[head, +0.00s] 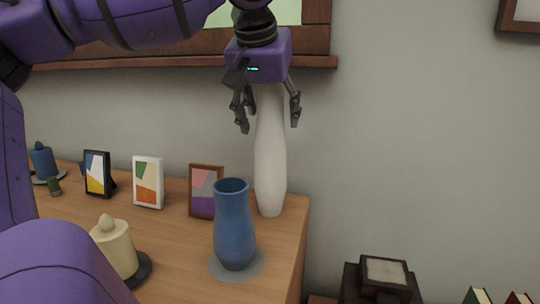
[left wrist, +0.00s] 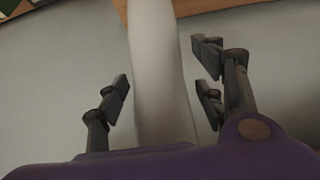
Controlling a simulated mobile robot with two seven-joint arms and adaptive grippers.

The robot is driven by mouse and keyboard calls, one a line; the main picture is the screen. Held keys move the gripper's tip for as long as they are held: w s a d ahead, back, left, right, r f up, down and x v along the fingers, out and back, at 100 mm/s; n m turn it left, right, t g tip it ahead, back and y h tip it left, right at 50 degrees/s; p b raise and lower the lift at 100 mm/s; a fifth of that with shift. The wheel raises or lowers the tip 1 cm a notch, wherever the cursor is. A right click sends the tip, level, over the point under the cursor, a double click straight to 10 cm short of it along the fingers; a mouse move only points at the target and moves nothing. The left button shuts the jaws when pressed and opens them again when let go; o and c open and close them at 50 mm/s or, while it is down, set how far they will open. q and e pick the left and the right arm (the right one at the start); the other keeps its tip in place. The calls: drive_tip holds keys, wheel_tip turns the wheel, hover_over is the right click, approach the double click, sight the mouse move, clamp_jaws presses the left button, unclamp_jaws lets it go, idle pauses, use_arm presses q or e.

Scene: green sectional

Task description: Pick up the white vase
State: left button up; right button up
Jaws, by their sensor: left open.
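The tall white vase (head: 270,165) stands upright at the right back corner of the wooden cabinet top, near the wall. My left gripper (head: 268,115) is above and around its upper neck, fingers pointing down, one on each side. The gripper is open. In the left wrist view the white vase (left wrist: 160,75) runs between the spread fingers (left wrist: 165,95), with gaps visible on both sides. The vase's top is hidden by the gripper in the head view. My right gripper is not in view.
A blue vase (head: 233,225) on a grey disc stands just in front of the white vase. Picture frames (head: 148,182), a cream candle (head: 114,248) and a blue candle (head: 43,160) stand to the left on the cabinet (head: 180,245). A wooden wall frame (head: 318,40) is behind the gripper.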

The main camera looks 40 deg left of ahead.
use_arm(q)
drive_tip(key=shift+r, duration=0.1)
clamp_jaws()
drive_tip(key=shift+r, duration=0.15)
idle(0.3)
